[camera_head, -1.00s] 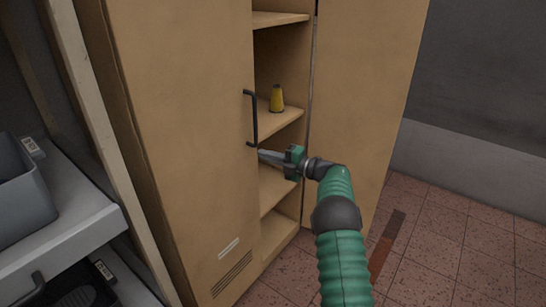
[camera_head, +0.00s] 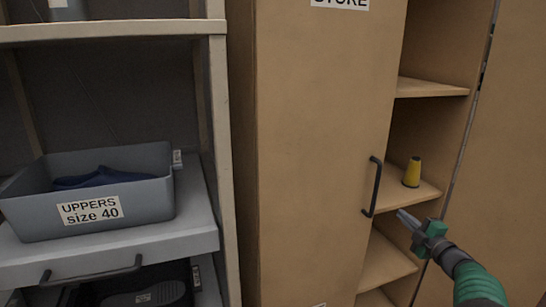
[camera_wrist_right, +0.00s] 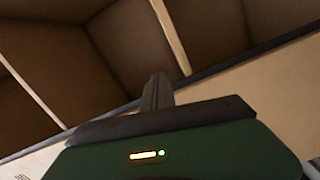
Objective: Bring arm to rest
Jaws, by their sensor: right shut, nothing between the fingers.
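My right gripper (camera_head: 405,217) is at the lower right in the head view, in front of the open part of a tan cabinet (camera_head: 325,130). Its fingers are shut and empty, and they point left and up, just right of the lower end of the dark door handle (camera_head: 373,187). A gap seems to show between fingertips and handle. In the right wrist view the shut fingers (camera_wrist_right: 157,92) point at the cabinet's shelves. My left gripper is not in view.
A yellow cone-like object (camera_head: 412,172) stands on a cabinet shelf (camera_head: 432,88). At left, a grey rack (camera_head: 110,240) holds a grey bin (camera_head: 150,205) labelled "UPPERS size 40" with a dark blue item inside. Another handle (camera_head: 90,272) is below it.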

